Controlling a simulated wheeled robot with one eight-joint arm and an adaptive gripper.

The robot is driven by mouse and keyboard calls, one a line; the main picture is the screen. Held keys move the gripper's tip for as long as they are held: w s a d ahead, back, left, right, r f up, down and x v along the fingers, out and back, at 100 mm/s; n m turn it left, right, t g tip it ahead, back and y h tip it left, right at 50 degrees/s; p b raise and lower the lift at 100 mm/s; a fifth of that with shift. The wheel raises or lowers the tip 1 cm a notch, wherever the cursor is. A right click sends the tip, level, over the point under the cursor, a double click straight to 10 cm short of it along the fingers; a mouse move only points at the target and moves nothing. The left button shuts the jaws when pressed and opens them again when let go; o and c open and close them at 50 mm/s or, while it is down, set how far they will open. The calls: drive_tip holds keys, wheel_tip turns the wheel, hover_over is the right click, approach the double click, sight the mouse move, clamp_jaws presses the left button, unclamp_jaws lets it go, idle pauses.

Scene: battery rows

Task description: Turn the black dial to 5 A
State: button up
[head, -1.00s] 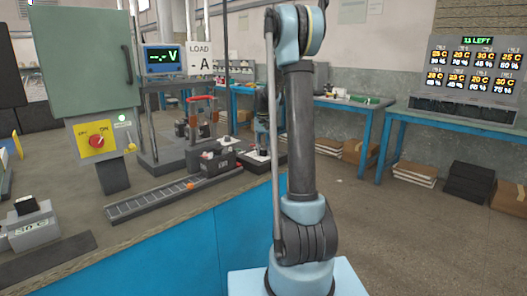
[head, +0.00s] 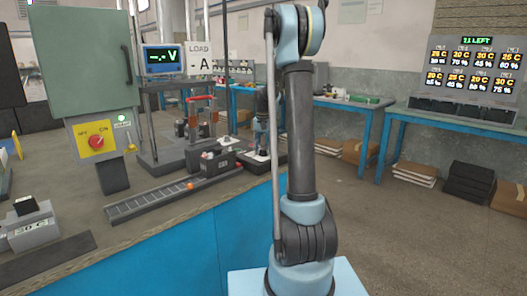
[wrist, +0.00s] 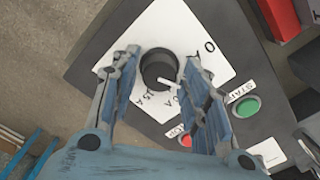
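The black dial (wrist: 158,68) is a round knob on a white scale plate (wrist: 150,30) in the wrist view. Its white pointer (wrist: 170,84) points down and right, toward the right finger. A "0" mark shows to the right of the knob; "A" marks below it are small and partly hidden by the right finger, so I cannot tell which value the pointer meets. My gripper (wrist: 154,82) is open, one finger on either side of the knob, with visible gaps. I cannot tell the fingers' height over the panel. In the head view the dial cannot be made out.
The dark panel also carries a green START button (wrist: 246,107) and a red button (wrist: 186,141) close to the right finger. A voltage screen (head: 163,59) reads "--.- V", beside a "LOAD A" sign (head: 200,59). A roller track (head: 150,203) lies on the bench.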

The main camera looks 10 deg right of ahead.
idle(0.3)
wheel_tip(320, 180, up, 12)
idle(0.6)
drive_tip(key=shift+s, duration=0.1)
